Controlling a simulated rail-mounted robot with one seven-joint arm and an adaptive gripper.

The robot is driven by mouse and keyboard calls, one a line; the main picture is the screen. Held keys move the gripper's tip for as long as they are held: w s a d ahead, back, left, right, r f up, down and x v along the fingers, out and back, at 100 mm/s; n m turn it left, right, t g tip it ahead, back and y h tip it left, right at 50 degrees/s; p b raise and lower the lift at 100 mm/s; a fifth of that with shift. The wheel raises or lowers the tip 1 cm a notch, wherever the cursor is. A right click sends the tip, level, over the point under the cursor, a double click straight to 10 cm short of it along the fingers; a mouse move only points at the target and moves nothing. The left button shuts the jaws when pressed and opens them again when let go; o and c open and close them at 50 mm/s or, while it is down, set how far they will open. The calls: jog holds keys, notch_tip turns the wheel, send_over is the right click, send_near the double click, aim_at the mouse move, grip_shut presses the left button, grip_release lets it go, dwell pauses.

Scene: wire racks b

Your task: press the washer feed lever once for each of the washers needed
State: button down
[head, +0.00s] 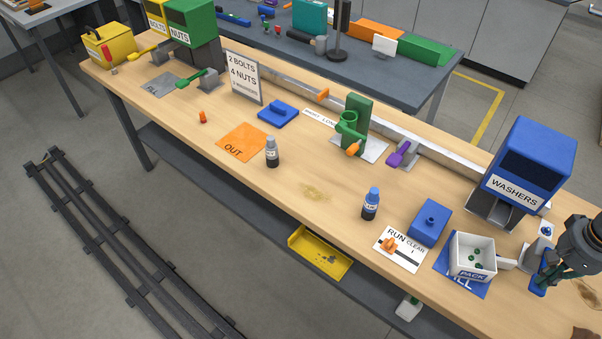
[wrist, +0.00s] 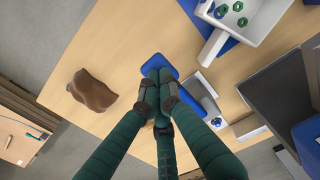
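The blue washer dispenser (head: 530,165), labelled WASHERS, stands at the right end of the bench. Its blue feed lever (head: 540,283) is largely covered by my gripper (head: 549,272) in the head view. In the wrist view the blue lever paddle (wrist: 159,64) shows beyond my gripper (wrist: 160,92); the dark fingertips are together over it. Contact is hard to tell. The white PACK box (head: 473,256) stands on the blue FILL mat (head: 449,277) with several small green pieces inside; it also shows in the wrist view (wrist: 250,45). The sign (head: 243,78) reads 2 BOLTS, 4 NUTS; its third line is unclear.
A blue block with a knob (head: 430,222), a RUN/CLEAR plate with an orange slider (head: 390,247) and a blue-capped bottle (head: 371,203) stand left of the box. A brown lump (wrist: 92,90) lies left of my fingers. The purple lever (head: 400,153) is farther back.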

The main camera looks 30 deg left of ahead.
jog(key=shift+f+b, duration=1.25)
jog(key=shift+f, duration=0.25)
jog(key=shift+r+p, duration=1)
jog(key=shift+r, duration=0.55)
notch_tip(320, 180, up, 6)
jog(key=p, duration=0.4)
